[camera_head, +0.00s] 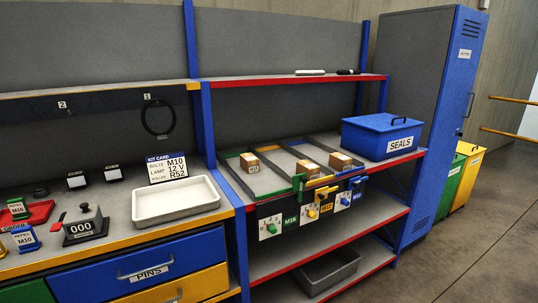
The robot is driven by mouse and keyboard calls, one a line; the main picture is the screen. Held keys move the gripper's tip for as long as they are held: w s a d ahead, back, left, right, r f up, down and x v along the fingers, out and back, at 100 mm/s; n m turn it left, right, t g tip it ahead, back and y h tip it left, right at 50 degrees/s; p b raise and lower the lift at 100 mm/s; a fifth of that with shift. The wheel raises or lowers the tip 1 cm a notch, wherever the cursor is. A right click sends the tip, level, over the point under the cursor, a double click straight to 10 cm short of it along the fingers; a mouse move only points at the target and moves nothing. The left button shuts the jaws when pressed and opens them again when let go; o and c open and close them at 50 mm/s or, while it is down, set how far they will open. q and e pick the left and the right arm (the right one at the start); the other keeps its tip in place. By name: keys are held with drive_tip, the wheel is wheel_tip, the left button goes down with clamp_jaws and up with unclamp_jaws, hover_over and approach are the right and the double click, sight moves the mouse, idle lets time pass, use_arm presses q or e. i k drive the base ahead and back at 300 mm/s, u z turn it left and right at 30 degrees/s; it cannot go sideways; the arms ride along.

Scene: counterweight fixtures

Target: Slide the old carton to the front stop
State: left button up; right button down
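Three small brown cartons sit in the lanes of the sloped rack on the right shelf: a left carton (250,162), a middle carton (307,169) and a right carton (341,161). I cannot tell which is the old one. All stand back from the front edge, with bare lane in front of them. Coloured front pieces stand at the lane fronts: green (299,184), yellow (322,192) and blue (357,183). Below them hang white plates with coloured knobs, one by a green M16 label (290,219). Neither of my grippers is in view.
A blue SEALS box (382,136) stands right of the lanes. On the left bench are a white tray (174,200), a kit card (167,168) and a grey counter (84,224). A blue post (202,110) divides bench and shelf. A grey bin (327,272) sits below.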

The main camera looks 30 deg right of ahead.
sight(249, 163)
drive_tip(key=i, duration=1)
